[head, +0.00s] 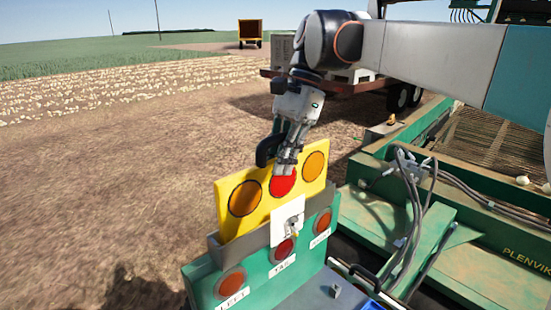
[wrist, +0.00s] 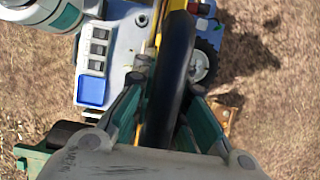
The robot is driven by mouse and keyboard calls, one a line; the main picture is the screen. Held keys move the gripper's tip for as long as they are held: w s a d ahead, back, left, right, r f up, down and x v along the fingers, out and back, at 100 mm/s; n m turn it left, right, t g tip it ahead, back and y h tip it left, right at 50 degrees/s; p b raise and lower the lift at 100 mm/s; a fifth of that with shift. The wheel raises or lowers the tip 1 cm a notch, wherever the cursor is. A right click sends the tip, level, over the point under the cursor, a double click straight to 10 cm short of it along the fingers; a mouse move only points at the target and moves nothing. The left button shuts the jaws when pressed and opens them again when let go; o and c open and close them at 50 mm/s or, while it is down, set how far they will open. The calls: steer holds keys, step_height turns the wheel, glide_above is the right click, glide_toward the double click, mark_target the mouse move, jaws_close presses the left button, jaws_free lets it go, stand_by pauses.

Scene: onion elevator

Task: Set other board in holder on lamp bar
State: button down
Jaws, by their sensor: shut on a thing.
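A yellow board (head: 225,193) with an orange, a red and another orange disc stands nearly upright. Its lower edge is hidden behind the grey holder (head: 226,253) on the green lamp bar (head: 257,268); I cannot tell whether it is fully seated. The lamp bar has three round lamps with labels under them and a white plate (head: 290,213) at its middle. My gripper (head: 285,166) is shut at the board's top middle, by a black curved handle (head: 267,150). In the wrist view the handle (wrist: 176,65) runs between the fingers (wrist: 160,120), with the board's thin yellow edge beside it.
Green machinery (head: 470,235) with loose grey cables (head: 412,185) lies close on the right. A trailer (head: 350,82) stands behind my arm. A yellow cart (head: 250,32) is far off. Bare soil to the left is open. A box with switches (wrist: 92,62) shows in the wrist view.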

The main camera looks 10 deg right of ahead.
mark_target(281, 133)
steer(key=shift+f+b, duration=0.6)
steer(key=shift+f, duration=0.45)
steer(key=c, duration=1.1)
jaws_free()
steer(key=shift+r+p, duration=2.5)
steer(key=shift+r, duration=1)
